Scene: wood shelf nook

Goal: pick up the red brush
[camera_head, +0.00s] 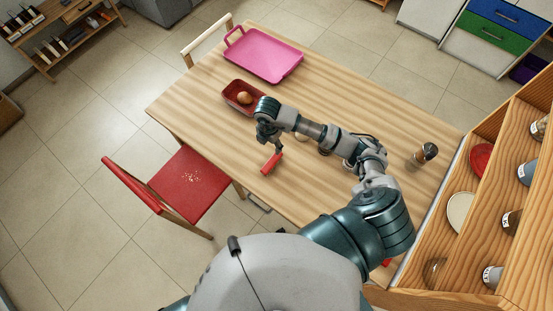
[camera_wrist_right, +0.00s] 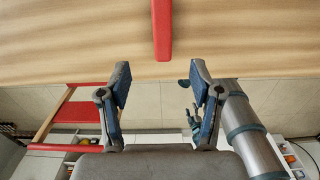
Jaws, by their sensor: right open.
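The red brush (camera_head: 271,163) lies on the wooden table near its front-left edge. In the right wrist view the red brush (camera_wrist_right: 162,30) shows as a plain red bar at top centre, pointing down between the fingers and lying beyond their tips. My right gripper (camera_head: 278,150) is just above and beside the brush in the head view. In the right wrist view my right gripper (camera_wrist_right: 160,82) has its two blue-grey fingers wide apart with nothing between them. I cannot make out my left gripper in either view.
On the table (camera_head: 190,108) are a red dish (camera_head: 230,101) holding a round brown item, a pink tray (camera_head: 263,55) and a jar (camera_head: 424,155). A red chair (camera_head: 185,185) stands at the left edge. A wooden shelf (camera_head: 480,215) with plates and mugs borders the right.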

